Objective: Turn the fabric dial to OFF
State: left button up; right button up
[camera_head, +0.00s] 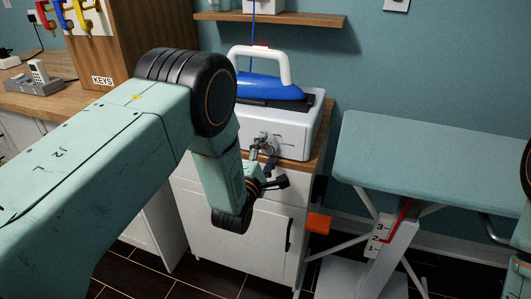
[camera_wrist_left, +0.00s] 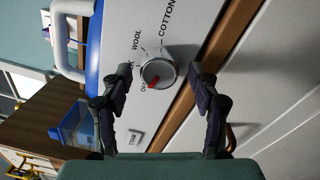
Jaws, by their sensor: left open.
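The fabric dial (camera_wrist_left: 158,73) is a round silver knob on the white front of the iron's base station (camera_head: 290,140). Its red pointer mark faces lower left in the left wrist view, by a partly covered label that seems to start with O. WOOL and COTTON are readable around it; another label is partly hidden behind a finger. My left gripper (camera_wrist_left: 163,80) is open, with one finger on each side of the dial and visible gaps between. In the head view my left gripper (camera_head: 268,167) is at the station's front, and the dial is hard to make out. My right gripper is not in view.
A blue iron (camera_head: 268,86) with a white handle rests on the station. A STEAM button (camera_wrist_left: 136,136) is near the dial. The white cabinet (camera_head: 255,235) stands below. An ironing board (camera_head: 430,150) is at right, a wooden KEYS box (camera_head: 120,50) at left.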

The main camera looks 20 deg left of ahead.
pick_arm(q)
jog(key=s, duration=1.2)
jog(key=shift+a+f, duration=0.2)
jog(key=s+a+f+m+g, duration=0.2)
jog(key=s+f+m+g, duration=0.75)
jog(key=f+m, duration=0.5)
jog(key=s+f+m+g, duration=0.2)
jog(key=s+m+g, duration=0.1)
jog(key=s, duration=1)
jog(key=s+a+f+m+g, duration=0.1)
jog(key=s+f+m+g, duration=0.2)
jog(key=s, duration=0.9)
jog(key=g, duration=0.3)
jog(key=shift+s+m+y, duration=0.3)
jog(key=shift+s+m, duration=0.05)
jog(key=shift+s, duration=0.05)
